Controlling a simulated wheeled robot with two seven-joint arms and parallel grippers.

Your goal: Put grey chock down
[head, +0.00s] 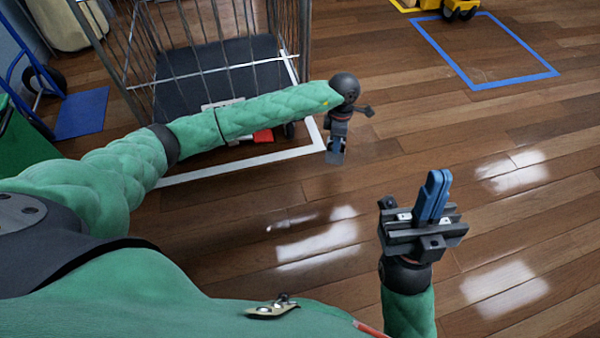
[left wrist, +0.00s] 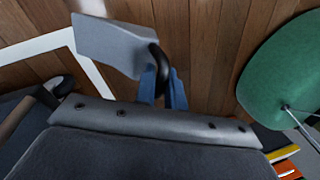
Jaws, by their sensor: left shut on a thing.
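The grey chock (left wrist: 118,45) is a pale wedge-like block with a black loop handle (left wrist: 160,62), seen in the left wrist view. My left gripper (left wrist: 164,90) has its blue fingers shut on that handle. In the head view my left gripper (head: 337,150) points down over the wood floor, just right of the white floor line; the chock is hard to make out there. I cannot tell whether the chock touches the floor. My right gripper (head: 434,195) is at the lower right in the head view, its blue fingers together and empty.
A wire cage trolley (head: 215,62) stands at upper left, with a white taped line (head: 240,165) around it and a small red object (head: 263,136) near its wheel. A blue taped rectangle (head: 487,84) and a yellow vehicle (head: 458,8) are at upper right. The middle floor is clear.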

